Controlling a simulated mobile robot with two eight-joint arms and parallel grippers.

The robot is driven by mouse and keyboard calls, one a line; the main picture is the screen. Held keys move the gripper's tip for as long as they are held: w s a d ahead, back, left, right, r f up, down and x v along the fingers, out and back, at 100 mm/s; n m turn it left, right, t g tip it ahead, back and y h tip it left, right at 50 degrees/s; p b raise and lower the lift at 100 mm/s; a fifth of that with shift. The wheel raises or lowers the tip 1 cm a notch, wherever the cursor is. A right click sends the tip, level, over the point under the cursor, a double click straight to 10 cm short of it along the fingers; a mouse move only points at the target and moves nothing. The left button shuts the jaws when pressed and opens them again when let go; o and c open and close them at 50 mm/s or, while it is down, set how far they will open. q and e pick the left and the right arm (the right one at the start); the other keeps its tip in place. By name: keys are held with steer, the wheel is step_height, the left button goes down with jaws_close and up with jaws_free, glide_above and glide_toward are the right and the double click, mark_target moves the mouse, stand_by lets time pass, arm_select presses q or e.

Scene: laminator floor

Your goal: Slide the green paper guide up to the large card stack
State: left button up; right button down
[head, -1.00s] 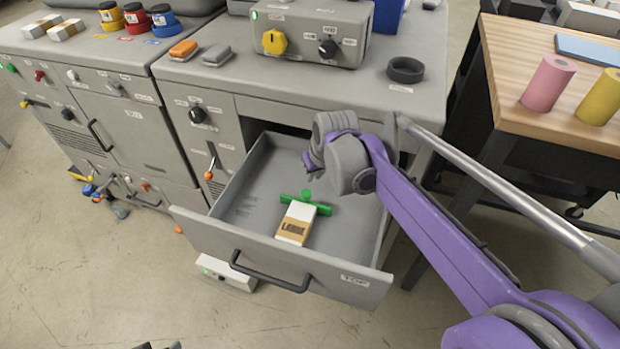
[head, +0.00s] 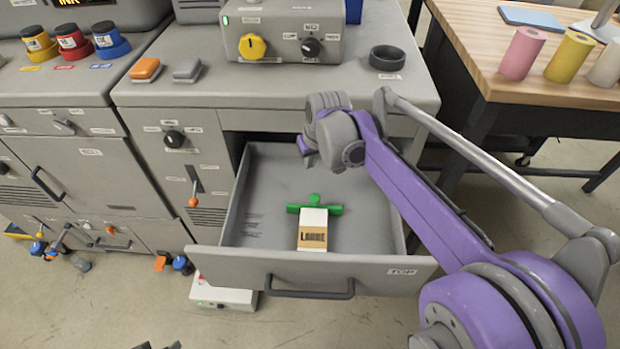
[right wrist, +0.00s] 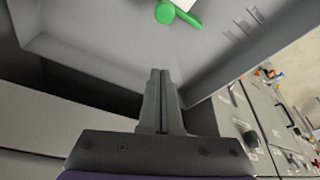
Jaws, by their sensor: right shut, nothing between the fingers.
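The green paper guide (head: 316,209), a bar with a round knob, lies across the far end of the large card stack (head: 313,228) inside the open top drawer (head: 270,190). The stack is white with a brown band reading LARGE. Guide and stack look close together; I cannot tell if they touch. My right gripper (head: 304,152) is above the back of the drawer, beyond the guide. In the right wrist view its fingers (right wrist: 160,74) are shut and empty, with the guide (right wrist: 172,13) apart from them at the top. Dark tips at the head view's bottom edge may be my left gripper (head: 158,346).
The drawer front (head: 330,272) carries a dark handle (head: 311,289). The grey counter (head: 250,95) overhangs the drawer's back. A wooden table (head: 480,50) stands at the right. The drawer floor around the stack is clear.

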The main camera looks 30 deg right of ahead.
mark_target(313, 196)
steer(key=b+x, duration=0.1)
steer(key=x, duration=0.8)
steer(key=shift+f, duration=0.4)
steer(key=s, duration=0.3)
steer(key=shift+s+a, duration=0.1)
steer(key=shift+s, duration=0.35)
steer(key=shift+s, duration=0.1)
steer(key=shift+s+a, duration=0.3)
steer(key=shift+s, duration=0.35)
steer(key=shift+f, duration=0.15)
